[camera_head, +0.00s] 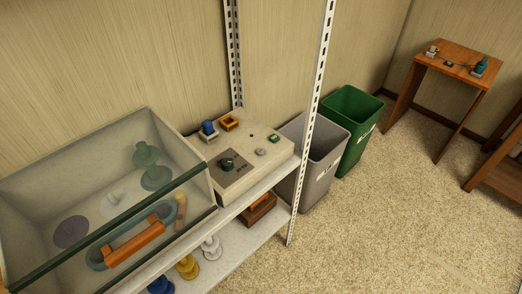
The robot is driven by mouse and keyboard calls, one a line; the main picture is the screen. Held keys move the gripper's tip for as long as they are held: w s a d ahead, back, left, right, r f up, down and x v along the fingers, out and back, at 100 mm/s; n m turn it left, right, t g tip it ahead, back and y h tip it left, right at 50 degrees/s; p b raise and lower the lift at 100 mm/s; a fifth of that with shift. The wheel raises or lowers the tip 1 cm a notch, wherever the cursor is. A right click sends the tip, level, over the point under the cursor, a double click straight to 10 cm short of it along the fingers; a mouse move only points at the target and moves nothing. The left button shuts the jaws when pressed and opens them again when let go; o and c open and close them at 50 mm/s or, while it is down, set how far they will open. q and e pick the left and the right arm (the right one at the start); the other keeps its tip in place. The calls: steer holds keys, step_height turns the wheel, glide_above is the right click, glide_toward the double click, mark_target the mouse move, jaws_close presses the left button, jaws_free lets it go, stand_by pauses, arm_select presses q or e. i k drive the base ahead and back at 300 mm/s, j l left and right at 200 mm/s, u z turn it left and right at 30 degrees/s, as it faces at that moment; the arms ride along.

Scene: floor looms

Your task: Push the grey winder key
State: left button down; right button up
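A pale control box (248,143) stands on the upper shelf, right of a glass-fronted case. On its top, a small grey key (261,152) sits near the right side, just in front of a small green key (274,138). The grey key looks like the winder key, but it is too small to see whether it is pressed. A dark round knob (227,163) on a grey plate, a blue knob (208,128) and an orange square piece (229,122) are also on the box. Neither of my grippers is in view.
A perforated white post (318,85) rises at the shelf's front right. Grey (320,172) and green (357,140) bins stand right of the shelf. The carpet (390,220) is clear; a small wooden table (455,57) is far right.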

mark_target(260, 152)
steer(key=i+l+u, duration=0.2)
steer(key=l+u, duration=0.25)
steer(key=l, duration=0.7)
steer(key=l+u, duration=0.45)
steer(key=l, duration=0.7)
